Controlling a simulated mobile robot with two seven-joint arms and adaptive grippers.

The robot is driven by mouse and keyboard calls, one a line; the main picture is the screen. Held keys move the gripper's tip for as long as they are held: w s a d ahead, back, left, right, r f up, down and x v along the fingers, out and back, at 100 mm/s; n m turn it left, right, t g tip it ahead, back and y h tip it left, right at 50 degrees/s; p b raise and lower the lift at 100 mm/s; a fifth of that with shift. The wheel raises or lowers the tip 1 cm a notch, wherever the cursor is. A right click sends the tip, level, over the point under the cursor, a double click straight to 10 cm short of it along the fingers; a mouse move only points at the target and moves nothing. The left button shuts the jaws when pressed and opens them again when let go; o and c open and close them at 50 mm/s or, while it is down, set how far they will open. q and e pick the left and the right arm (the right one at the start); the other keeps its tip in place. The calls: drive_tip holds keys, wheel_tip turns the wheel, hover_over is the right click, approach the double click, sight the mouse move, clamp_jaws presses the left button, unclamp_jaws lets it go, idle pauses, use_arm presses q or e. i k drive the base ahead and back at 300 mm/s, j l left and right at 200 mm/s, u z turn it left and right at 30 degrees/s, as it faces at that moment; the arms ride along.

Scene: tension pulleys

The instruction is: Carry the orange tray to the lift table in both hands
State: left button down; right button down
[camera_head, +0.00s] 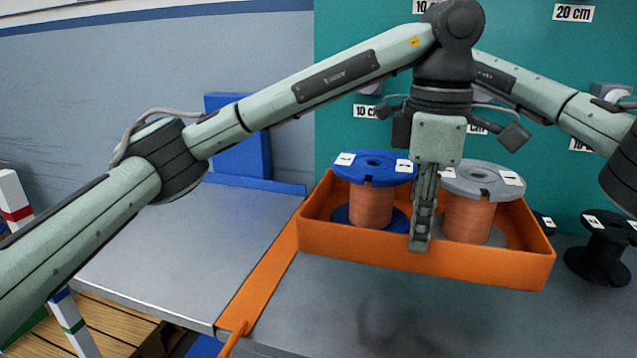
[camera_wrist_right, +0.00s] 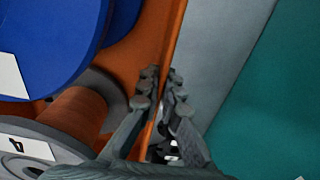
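The orange tray (camera_head: 480,266) sits at the right side of the work surface, holding a blue spool (camera_head: 371,165) and a grey spool (camera_head: 482,180), both wound with copper. My left gripper (camera_head: 421,238) points down at the tray's front wall, one finger in front of it; its other finger is hidden, so its closure is unclear. My right gripper is mostly hidden behind the left wrist in the head view. In the right wrist view the right gripper (camera_wrist_right: 162,90) has its fingers on both sides of an orange tray wall (camera_wrist_right: 166,45), close against it.
A bare metal plate (camera_head: 190,240) with a blue backstop (camera_head: 240,150) lies left of the tray, with an orange edge strip (camera_head: 262,285) between. A black spool (camera_head: 600,250) stands right of the tray. The teal wall (camera_head: 540,90) is close behind.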

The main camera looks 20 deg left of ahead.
sight(175, 238)
drive_tip(key=k+j+u, duration=0.1)
drive_tip(key=j+u, duration=0.15)
drive_tip(key=j, duration=0.6)
drive_tip(key=j+u, duration=0.2)
drive_tip(key=j, duration=0.6)
drive_tip(key=i+j, duration=0.1)
drive_tip(key=i, duration=0.35)
